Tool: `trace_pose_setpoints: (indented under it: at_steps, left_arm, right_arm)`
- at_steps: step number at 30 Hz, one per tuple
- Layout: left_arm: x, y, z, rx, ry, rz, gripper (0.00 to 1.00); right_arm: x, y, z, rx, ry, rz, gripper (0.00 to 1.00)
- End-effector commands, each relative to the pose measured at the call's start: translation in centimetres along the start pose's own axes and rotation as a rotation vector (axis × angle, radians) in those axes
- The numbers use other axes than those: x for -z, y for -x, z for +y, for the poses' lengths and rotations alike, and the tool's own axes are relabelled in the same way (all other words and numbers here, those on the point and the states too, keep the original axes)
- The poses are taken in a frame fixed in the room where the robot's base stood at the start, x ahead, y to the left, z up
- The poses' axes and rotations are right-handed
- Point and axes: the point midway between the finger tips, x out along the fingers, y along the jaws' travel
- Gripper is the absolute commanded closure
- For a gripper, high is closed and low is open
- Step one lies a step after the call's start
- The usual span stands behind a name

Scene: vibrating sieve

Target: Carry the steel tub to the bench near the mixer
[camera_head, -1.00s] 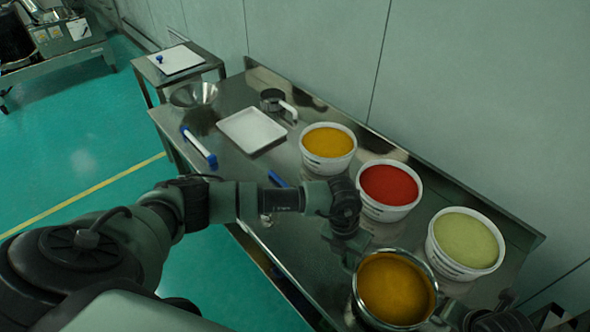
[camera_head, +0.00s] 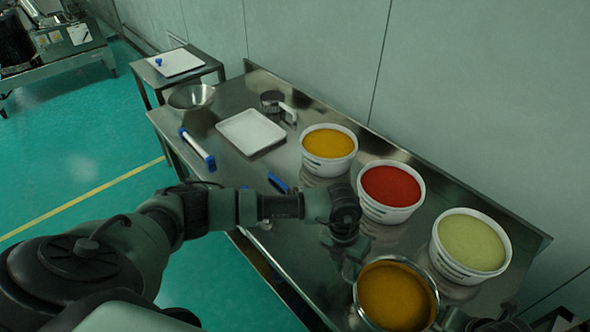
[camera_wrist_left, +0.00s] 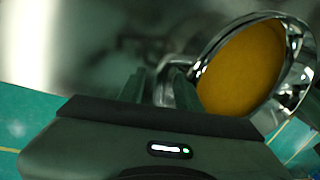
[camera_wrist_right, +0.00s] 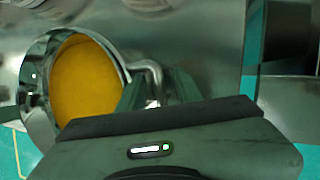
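The steel tub (camera_head: 355,317), filled with orange-yellow powder, is at the near end of the steel bench (camera_head: 290,215) in the head view. Its lower part is cut off by the frame edge. My left gripper (camera_head: 352,268) is at the tub's left side; the left wrist view shows its fingers (camera_wrist_left: 163,88) on either side of a bent handle. My right gripper (camera_head: 450,317) is at the tub's right side, partly cut off. In the right wrist view its fingers (camera_wrist_right: 155,92) close around the other handle. The mixer is not clearly identifiable; machinery (camera_head: 62,38) stands at far upper left.
White buckets with orange (camera_head: 329,168), red (camera_head: 391,212) and pale green (camera_head: 470,277) powder line the bench's wall side. A white tray (camera_head: 250,131), a steel bowl (camera_head: 191,96) and a small side table (camera_head: 207,72) lie further along. Green floor is open at left.

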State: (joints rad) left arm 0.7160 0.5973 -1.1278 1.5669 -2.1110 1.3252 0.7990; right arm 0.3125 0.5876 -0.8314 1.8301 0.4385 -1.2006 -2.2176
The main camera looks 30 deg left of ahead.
Motion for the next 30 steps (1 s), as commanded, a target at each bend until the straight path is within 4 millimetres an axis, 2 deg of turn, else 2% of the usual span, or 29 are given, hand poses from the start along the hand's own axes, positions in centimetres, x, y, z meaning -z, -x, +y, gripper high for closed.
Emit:
trace_pose_setpoints:
  at_steps: [5, 12, 18, 22, 25, 30]
  left_arm:
    - [-0.1, 2.7, 0.1, 0.000, -0.001, -0.004, 0.66]
    - [-0.2, 7.9, 0.1, 0.000, 0.000, -0.005, 0.66]
    - [-0.1, 10.8, 0.1, -0.002, 0.001, -0.003, 0.66]
    - [0.0, 11.6, 0.1, -0.001, 0.001, -0.001, 0.66]
    - [0.0, 11.8, 0.1, -0.001, 0.001, -0.001, 0.66]
    - [0.0, 11.7, 0.1, -0.001, 0.001, -0.001, 0.66]
  right_arm:
    - [0.0, 0.0, 0.1, -0.002, 0.000, 0.000, 0.66]
    - [0.0, 0.0, 0.1, -0.002, 0.000, 0.000, 0.66]
    - [0.0, 0.0, 0.1, -0.002, 0.000, 0.000, 0.66]
    - [0.0, 0.2, 0.1, -0.002, 0.001, -0.001, 0.66]
    - [-0.1, 1.0, 0.1, -0.003, 0.002, -0.002, 0.66]
    - [-0.1, 4.2, 0.0, -0.002, 0.003, -0.004, 0.66]
